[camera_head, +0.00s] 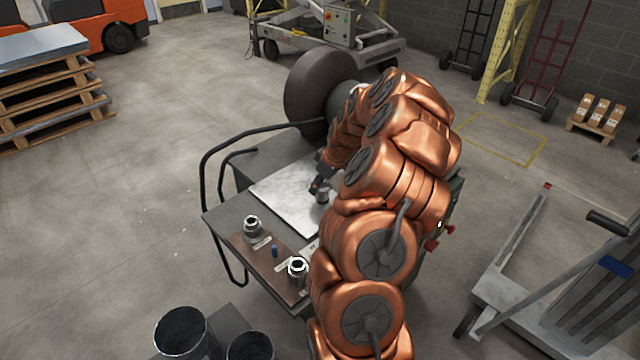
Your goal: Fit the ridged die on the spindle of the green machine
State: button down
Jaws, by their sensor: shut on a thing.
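My gripper (320,188) is shut on a small grey metal cylindrical piece (323,196) above the light metal plate on the bench. The piece is small and partly covered by my gripper, so I cannot tell whether it is ridged. Two other metal dies stand on a brown board: one at the left (253,231), one nearer the front (297,270). Their surface details are too small to be sure of.
The grey bench (222,215) has a bent black rail (205,180) at its left. A large dark round body (318,92) stands behind. Dark bins (183,332) stand at front left, a grey cart (530,285) at right.

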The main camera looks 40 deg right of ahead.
jog(key=shift+f+b, duration=0.3)
jog(key=shift+b, duration=0.1)
jog(key=shift+c, duration=2.4)
grip_release()
jog(key=shift+r, duration=0.1)
jog(key=v, duration=1.1)
jog(key=shift+s+r, duration=0.2)
jog(key=shift+r, duration=0.15)
